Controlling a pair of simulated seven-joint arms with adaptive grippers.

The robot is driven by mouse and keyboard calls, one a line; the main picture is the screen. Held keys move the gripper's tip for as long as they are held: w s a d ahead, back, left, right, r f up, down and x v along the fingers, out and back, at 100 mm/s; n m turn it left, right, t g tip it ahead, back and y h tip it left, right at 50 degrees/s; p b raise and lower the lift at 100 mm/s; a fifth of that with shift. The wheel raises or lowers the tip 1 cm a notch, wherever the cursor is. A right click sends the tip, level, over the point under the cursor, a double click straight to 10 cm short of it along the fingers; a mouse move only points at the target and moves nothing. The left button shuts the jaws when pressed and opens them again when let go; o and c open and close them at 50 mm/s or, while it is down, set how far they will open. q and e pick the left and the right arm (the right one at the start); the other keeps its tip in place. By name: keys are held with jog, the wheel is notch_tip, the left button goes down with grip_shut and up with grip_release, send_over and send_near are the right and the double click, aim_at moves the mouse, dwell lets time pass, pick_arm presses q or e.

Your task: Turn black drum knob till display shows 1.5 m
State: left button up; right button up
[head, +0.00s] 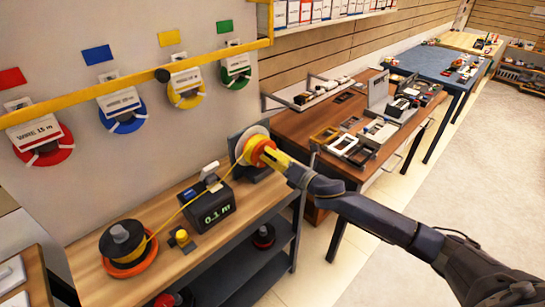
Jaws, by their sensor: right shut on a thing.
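A dark counter box (211,208) on the wooden bench has a green display (217,213) that reads 0.1 m. To its right is a take-up drum with a pale round flange (241,143) on a dark stand (254,174). My right gripper (258,152) is at the drum's face, shut on the drum knob, which the gripper hides. Yellow wire (167,227) runs from a supply spool with an orange flange (140,268) past the counter to the drum. My left gripper is not in view.
A small yellow-topped part (182,237) stands on the bench in front of the counter. A brown table (300,123) with trays and parts stands to the right. The floor at right is clear.

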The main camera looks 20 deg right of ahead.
jog(key=m, duration=0.5)
jog(key=shift+d+f+m, duration=0.1)
jog(key=shift+f+m, duration=0.05)
jog(key=shift+m, duration=0.15)
jog(key=m, duration=0.5)
jog(key=shift+w+f+m, duration=0.1)
jog(key=shift+f+m, duration=0.1)
jog(key=shift+m, duration=0.1)
jog(key=m, duration=0.5)
jog(key=shift+f, duration=0.15)
jog(key=m, duration=0.5)
jog(key=shift+a+f, duration=0.1)
jog(key=shift+a, duration=0.1)
jog(key=shift+m, duration=0.3)
jog(key=o, duration=1.2)
jog(key=shift+s+f, duration=0.1)
jog(key=shift+s, duration=0.1)
